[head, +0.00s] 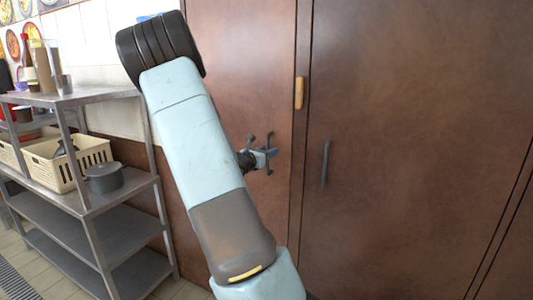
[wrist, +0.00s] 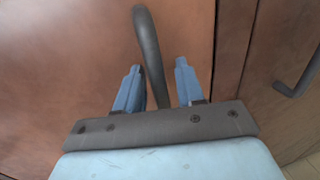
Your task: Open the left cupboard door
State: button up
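The left cupboard door (head: 235,60) is a brown panel behind my arm in the head view and looks closed. Its dark, curved bar handle (wrist: 148,45) stands out from the panel in the wrist view. My gripper (wrist: 158,80) is open, with its two blue fingers on either side of the handle. A gap shows between the bar and each finger, so I see no grip. In the head view my gripper (head: 264,156) is small, close to the door near its right edge, and the handle there is hard to tell from the fingers.
The right cupboard door (head: 420,110) is closed, with its own dark handle (head: 325,163). A small yellow-orange piece (head: 299,92) sits at the seam between the doors. A metal shelf rack (head: 100,205) with a cream basket (head: 60,165) and a grey pot (head: 103,178) stands at left.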

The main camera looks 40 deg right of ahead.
jog(key=shift+c, duration=0.5)
grip_shut()
